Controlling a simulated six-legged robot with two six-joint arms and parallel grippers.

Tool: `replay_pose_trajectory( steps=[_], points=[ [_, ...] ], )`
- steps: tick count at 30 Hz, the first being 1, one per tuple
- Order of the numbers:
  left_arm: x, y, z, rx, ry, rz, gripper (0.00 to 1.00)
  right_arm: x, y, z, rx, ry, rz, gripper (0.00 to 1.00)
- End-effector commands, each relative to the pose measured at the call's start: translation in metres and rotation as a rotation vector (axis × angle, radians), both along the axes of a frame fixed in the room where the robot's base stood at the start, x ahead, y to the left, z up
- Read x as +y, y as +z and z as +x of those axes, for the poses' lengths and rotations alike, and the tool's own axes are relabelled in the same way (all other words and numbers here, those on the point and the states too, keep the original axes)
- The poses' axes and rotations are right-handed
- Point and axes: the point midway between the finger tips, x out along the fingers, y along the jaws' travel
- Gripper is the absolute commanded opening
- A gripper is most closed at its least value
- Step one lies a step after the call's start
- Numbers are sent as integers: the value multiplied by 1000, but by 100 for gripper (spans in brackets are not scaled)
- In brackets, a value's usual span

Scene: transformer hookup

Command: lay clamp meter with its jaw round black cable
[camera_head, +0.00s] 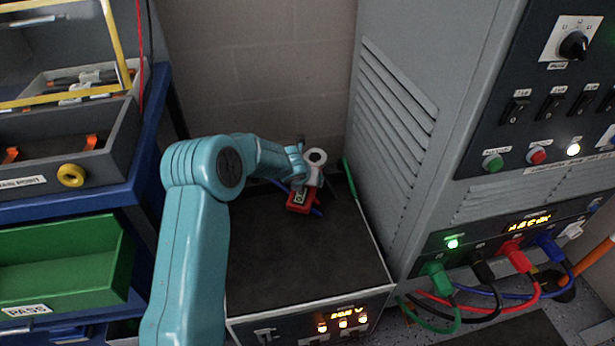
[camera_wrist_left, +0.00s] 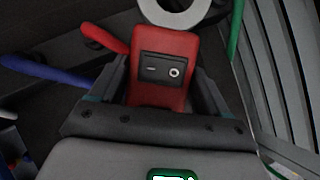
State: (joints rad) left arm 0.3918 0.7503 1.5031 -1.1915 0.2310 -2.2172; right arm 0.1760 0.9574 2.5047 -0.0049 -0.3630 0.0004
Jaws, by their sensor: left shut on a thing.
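The clamp meter is red with a white ring jaw (camera_head: 316,157); its red body (camera_head: 299,203) shows over the back of a dark-topped box. My left gripper (camera_wrist_left: 160,88) is shut on the red body, with one finger on each side. The white ring jaw lies beyond the fingers and is cut off by the top edge of the left wrist view. The black cable (camera_head: 483,270) is plugged into the lower front of the grey cabinet at right. The jaw is well apart from it. My right gripper is not in view.
Green (camera_head: 437,276), red (camera_head: 516,256) and blue (camera_head: 548,248) cables flank the black one. The box top (camera_head: 290,265) is clear in front. Green and blue leads lie near the meter. A blue bench with a green PASS bin (camera_head: 60,265) stands left.

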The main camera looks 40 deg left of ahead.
Motion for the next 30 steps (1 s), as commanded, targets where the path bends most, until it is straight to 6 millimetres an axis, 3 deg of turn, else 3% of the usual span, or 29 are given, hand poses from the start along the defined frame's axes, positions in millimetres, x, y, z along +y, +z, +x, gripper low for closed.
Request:
replay_pose_trajectory(
  steps=[6,12,20,21,28,29,30],
  points=[
    [9,-14,8,0,1,-1,35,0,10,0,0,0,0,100],
    [9,-33,8,-1,-1,0,35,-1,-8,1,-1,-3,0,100],
    [9,-41,7,1,0,0,35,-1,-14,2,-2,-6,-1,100],
    [9,-42,7,2,0,-1,29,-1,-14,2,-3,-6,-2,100],
    [9,-44,6,6,1,-2,29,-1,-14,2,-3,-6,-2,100],
    [9,-44,6,6,2,-2,80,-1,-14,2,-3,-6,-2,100],
    [9,-44,6,6,2,-2,93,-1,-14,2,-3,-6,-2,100]
  ],
)
